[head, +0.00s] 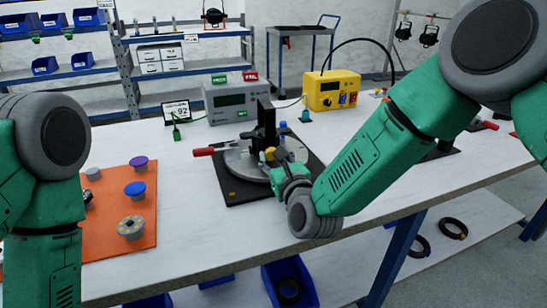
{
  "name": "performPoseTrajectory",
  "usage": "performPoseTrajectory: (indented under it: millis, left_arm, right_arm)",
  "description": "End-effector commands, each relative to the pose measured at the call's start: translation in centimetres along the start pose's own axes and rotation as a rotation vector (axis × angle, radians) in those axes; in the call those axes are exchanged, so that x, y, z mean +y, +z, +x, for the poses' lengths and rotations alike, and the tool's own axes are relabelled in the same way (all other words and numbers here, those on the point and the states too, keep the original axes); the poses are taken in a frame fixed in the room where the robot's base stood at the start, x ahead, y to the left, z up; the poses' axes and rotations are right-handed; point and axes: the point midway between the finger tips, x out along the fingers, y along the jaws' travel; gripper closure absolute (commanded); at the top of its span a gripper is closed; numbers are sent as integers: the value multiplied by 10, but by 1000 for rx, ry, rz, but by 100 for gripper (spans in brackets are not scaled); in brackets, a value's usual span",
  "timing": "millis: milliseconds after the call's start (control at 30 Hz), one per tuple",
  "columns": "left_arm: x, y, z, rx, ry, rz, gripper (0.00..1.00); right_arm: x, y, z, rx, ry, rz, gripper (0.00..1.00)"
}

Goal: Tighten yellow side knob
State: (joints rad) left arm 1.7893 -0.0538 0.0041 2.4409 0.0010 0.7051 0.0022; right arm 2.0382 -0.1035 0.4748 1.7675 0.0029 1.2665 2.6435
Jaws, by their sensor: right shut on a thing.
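A round grey fixture (238,160) with a black upright part (266,120) stands on a black base plate (232,186) near the middle of the table. A small yellow knob (270,154) shows on its right side, partly covered by my right gripper. My right gripper (275,166) reaches in from the right and is shut on the yellow side knob. The fingertips are small and partly hidden at the contact. My left arm comes in at the left edge, but its gripper is out of view.
A red-handled lever (204,152) sticks out left of the fixture. A grey meter (230,100) and a yellow power unit (333,91) stand behind it. An orange mat (104,178) with several knobs and discs lies at left. Bare white table (195,245) lies in front.

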Motion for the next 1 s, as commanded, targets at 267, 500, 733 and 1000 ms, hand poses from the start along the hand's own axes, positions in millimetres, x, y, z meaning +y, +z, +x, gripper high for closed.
performPoseTrajectory:
  millis: [267, 500, 733, 1000]
  left_arm:
    - [0, 1, 11, 0, 1, 1, 52]
    - [0, 1, 24, 0, 0, 1, 52]
    - [1, 2, 42, 0, 0, 1, 52]
    - [1, 3, 56, 0, 0, 1, 52]
  right_arm:
    - [-3, -1, 1, -4, -5, 107, 100]
    - [-3, -1, 1, -5, -5, 231, 100]
    - [-3, -2, 1, -6, -2, 397, 100]
    - [-2, -1, 1, -5, -1, 538, 100]
